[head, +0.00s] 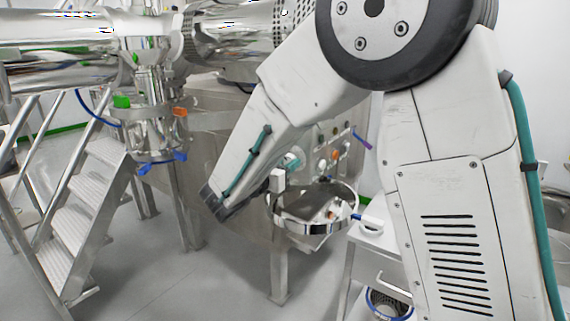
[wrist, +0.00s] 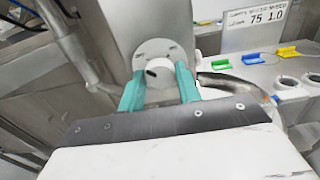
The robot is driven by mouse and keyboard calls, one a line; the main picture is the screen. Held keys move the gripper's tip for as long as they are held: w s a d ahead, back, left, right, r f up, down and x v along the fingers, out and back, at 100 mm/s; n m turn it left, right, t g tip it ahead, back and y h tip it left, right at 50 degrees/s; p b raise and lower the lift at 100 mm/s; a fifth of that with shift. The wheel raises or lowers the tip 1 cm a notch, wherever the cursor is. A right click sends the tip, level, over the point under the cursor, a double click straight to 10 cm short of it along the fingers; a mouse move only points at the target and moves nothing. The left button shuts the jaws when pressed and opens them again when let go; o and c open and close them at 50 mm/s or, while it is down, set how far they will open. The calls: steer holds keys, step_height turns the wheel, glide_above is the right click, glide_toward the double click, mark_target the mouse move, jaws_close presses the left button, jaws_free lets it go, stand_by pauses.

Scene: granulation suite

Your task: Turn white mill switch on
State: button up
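The white mill switch (wrist: 160,70) is a round knob with a short black mark, on a pale round plate (wrist: 152,48) fixed to a grey panel. It shows in the upper middle of the wrist view. My gripper (wrist: 160,75) has its two teal fingers on either side of the knob, with the knob filling most of the space between them. I cannot tell whether the fingers press on it. In the head view my gripper (head: 293,161) is partly seen beside the steel machine, and my arm hides part of the panel.
The machine's panel (head: 330,148) carries several other knobs and an orange button. A round steel bowl (head: 290,226) sits just below. Steel steps (head: 85,220) stand at the left. The wrist view shows a sign (wrist: 262,24) and coloured clips at the right.

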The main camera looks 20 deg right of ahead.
steer(key=shift+c, duration=0.7)
steer(key=shift+m, duration=0.3)
steer(key=m, duration=1.7)
steer(key=shift+f, duration=0.1)
steer(key=shift+m, duration=0.3)
